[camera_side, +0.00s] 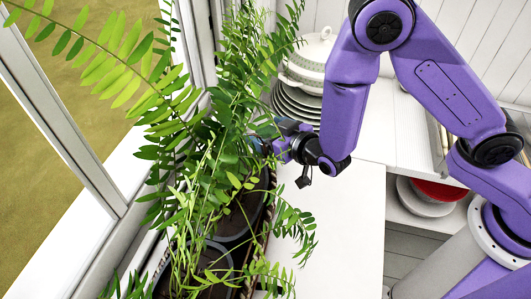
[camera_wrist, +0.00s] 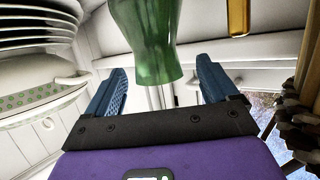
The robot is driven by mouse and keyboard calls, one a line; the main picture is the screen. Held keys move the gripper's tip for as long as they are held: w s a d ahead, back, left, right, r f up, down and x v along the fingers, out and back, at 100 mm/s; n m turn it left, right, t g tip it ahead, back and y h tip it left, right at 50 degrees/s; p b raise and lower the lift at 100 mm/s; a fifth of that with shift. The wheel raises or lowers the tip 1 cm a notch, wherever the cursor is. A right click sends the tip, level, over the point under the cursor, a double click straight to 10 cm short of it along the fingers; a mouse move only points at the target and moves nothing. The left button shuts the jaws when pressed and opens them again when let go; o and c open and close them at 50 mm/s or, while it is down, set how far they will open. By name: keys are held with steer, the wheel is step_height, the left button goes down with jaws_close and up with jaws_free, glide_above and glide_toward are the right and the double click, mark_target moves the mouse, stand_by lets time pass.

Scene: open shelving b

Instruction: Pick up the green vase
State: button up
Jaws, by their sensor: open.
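The green vase (camera_wrist: 148,35) shows in the wrist view at top centre, its upper part cut off by the frame edge. It lies ahead of my gripper (camera_wrist: 161,68), between the lines of its two blue fingers. The fingers are spread apart with nothing gripped; I cannot tell how far the vase is from them. In the side view my gripper (camera_side: 276,143) is partly hidden by fern leaves beside the plants. I cannot make out the vase in that view.
A leafy fern (camera_side: 205,120) in dark pots (camera_side: 205,262) stands along the window. A plate stack (camera_side: 290,106) and a white tureen (camera_side: 318,50) stand behind my gripper. A red bowl (camera_side: 440,189) sits on a lower shelf. The white counter (camera_side: 335,230) is clear in front. A yellow object (camera_wrist: 238,18) is near the vase.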

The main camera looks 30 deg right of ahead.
mark_target(259, 128)
steer(key=shift+x, duration=1.65)
steer(key=shift+s+f, duration=0.15)
steer(key=shift+f, duration=0.05)
steer(key=c, duration=1.6)
steer(key=shift+r, duration=0.1)
